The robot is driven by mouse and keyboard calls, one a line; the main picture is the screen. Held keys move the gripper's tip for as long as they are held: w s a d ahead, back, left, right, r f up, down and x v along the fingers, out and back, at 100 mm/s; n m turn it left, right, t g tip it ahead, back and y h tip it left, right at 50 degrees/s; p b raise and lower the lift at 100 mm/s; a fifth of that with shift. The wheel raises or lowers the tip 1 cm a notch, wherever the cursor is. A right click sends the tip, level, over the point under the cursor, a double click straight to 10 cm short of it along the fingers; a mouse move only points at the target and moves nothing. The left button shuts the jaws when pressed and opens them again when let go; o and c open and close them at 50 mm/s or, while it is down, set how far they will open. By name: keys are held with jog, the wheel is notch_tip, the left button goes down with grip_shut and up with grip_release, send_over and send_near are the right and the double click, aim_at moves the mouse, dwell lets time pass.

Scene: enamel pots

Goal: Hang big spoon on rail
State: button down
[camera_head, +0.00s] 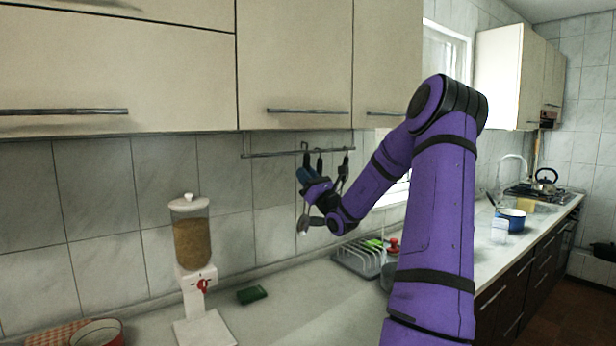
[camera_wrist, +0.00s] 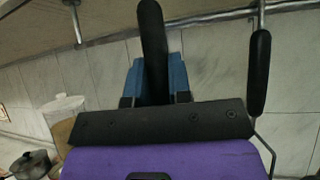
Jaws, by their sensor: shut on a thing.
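The rail (camera_head: 270,154) runs along the tiled wall under the cabinets; it also crosses the top of the wrist view (camera_wrist: 205,19). My gripper (camera_head: 308,176) is just below the rail, its blue fingers shut on a black handle (camera_wrist: 152,45), taken as the big spoon's. The handle points up and overlaps the rail in the wrist view; whether its top is hooked there cannot be told. A metal spoon-like bowl (camera_head: 303,224) shows below my gripper; which handle it belongs to is unclear. The held tool's lower end is hidden behind my gripper in the wrist view.
Below are a cereal dispenser (camera_head: 192,240), a green sponge (camera_head: 252,294) and a dish rack (camera_head: 358,260). Cabinets (camera_head: 293,65) overhang the rail.

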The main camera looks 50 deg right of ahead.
jog(key=w+d+f, duration=0.1)
jog(key=w+f, duration=0.1)
jog(key=w, duration=0.4)
jog(key=shift+w+d, duration=0.15)
jog(key=shift+d, duration=0.1)
dwell(0.9)
jog(key=shift+f, duration=0.15)
jog(key=c, duration=1)
grip_release()
jog(key=shift+o, duration=0.2)
jog(key=v, duration=1)
jog(key=shift+s+f, duration=0.25)
jog(key=shift+s, duration=0.05)
